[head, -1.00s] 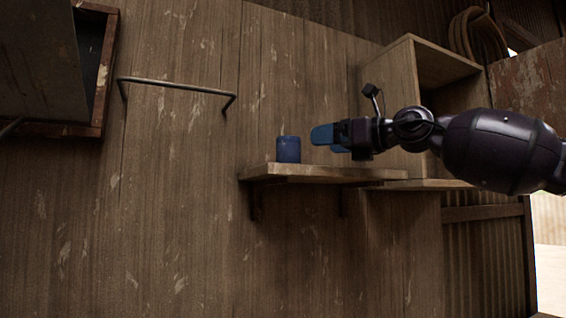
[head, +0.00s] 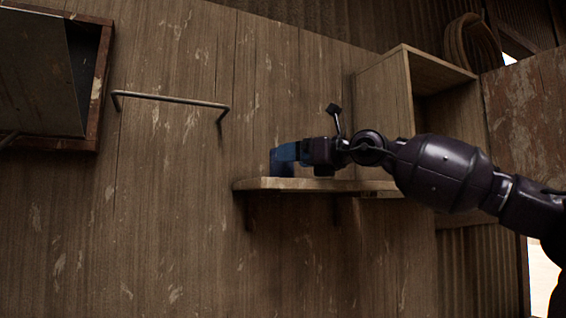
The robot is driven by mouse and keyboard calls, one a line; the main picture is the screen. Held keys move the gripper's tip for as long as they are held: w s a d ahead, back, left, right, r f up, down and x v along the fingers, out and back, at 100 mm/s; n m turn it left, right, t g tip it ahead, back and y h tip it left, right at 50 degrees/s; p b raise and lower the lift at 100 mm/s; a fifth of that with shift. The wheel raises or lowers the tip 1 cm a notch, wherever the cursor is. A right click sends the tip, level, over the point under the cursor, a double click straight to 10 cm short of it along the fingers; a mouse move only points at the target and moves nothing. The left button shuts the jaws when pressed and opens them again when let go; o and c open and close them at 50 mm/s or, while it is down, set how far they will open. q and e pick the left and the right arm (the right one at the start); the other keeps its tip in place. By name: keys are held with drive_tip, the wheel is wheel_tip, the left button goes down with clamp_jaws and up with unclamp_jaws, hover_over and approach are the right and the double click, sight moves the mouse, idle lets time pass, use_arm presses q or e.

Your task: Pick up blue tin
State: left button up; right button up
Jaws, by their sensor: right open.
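The blue tin (head: 281,168) stands upright on a narrow wooden shelf (head: 255,184) on the plank wall. My right gripper (head: 290,153) reaches in from the right, low over the shelf, with its blue fingers at the tin. The fingers are open and overlap the tin in the picture, hiding its upper right part. I cannot tell whether they touch it. My left gripper is not in view.
A metal rail (head: 172,98) and a wall cabinet (head: 88,125) are at the left. A coiled hose (head: 472,43) hangs at upper right. The wall below the shelf is clear.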

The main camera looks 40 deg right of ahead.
drive_tip(key=shift+r+p+x, duration=0.2)
drive_tip(key=shift+p+x, duration=0.4)
drive_tip(key=shift+x, duration=0.5)
drive_tip(key=shift+w+a+f, duration=0.1)
drive_tip(key=shift+w+f, duration=0.05)
drive_tip(key=shift+w, duration=0.6)
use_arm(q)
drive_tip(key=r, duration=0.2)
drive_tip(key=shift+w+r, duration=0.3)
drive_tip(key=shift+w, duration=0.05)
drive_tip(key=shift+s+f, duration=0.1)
use_arm(e)
drive_tip(key=c, duration=1)
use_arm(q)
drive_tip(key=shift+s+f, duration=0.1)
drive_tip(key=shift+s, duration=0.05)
use_arm(e)
drive_tip(key=shift+c, duration=0.7)
